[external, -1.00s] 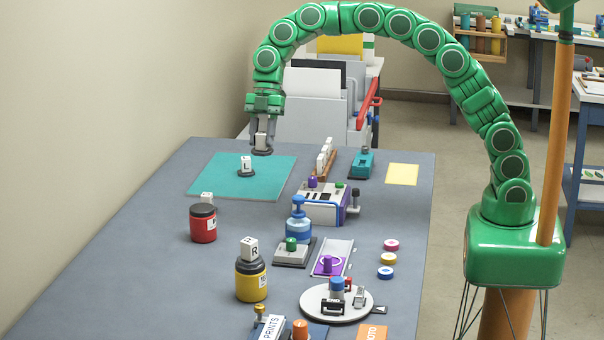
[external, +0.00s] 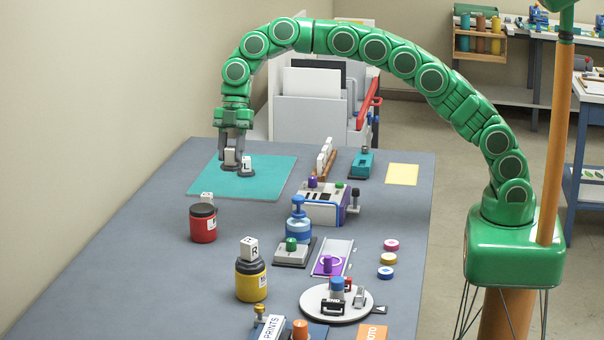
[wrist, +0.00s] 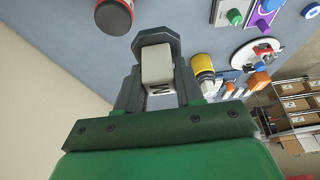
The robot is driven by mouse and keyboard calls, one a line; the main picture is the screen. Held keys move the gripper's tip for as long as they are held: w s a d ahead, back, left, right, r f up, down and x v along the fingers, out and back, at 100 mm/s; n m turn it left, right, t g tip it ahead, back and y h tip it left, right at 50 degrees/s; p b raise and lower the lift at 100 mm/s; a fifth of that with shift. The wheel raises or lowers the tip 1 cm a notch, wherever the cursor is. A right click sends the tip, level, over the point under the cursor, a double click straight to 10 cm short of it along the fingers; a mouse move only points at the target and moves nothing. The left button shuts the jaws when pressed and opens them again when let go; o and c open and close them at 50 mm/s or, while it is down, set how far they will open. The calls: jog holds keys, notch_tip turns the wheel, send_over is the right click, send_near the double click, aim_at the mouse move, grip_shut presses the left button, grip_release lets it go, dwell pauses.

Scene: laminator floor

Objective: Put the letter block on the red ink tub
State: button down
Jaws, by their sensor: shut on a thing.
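My gripper (external: 232,152) is shut on a white letter block (external: 230,157) with a dark base, over the teal mat (external: 272,178). The red ink tub (external: 203,224) with a dark lid stands on the table, nearer the camera and apart from my gripper. It also shows at the top of the wrist view (wrist: 114,14). Whether the held block touches the mat is unclear.
A block marked L (external: 247,165) is on the mat, close beside the held block. Another white block (external: 207,197) shows behind the red tub, its lower part hidden. A yellow tub (external: 251,281) bears a block marked R (external: 249,248). The table's left side is clear.

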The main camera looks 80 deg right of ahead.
jog(key=shift+w+a+f, duration=0.35)
jog(key=shift+w+f, duration=0.8)
jog(key=shift+w, duration=0.1)
jog(key=shift+w+a+f, duration=0.3)
jog(key=shift+w+f, duration=0.9)
jog(key=shift+w, duration=0.1)
jog(key=shift+w+a+f, duration=0.35)
jog(key=shift+w+f, duration=0.8)
jog(key=shift+w, duration=0.1)
jog(key=shift+w+f, duration=0.25)
jog(key=shift+f, duration=1.55)
jog(key=c, duration=0.7)
grip_release()
jog(key=shift+r, duration=0.1)
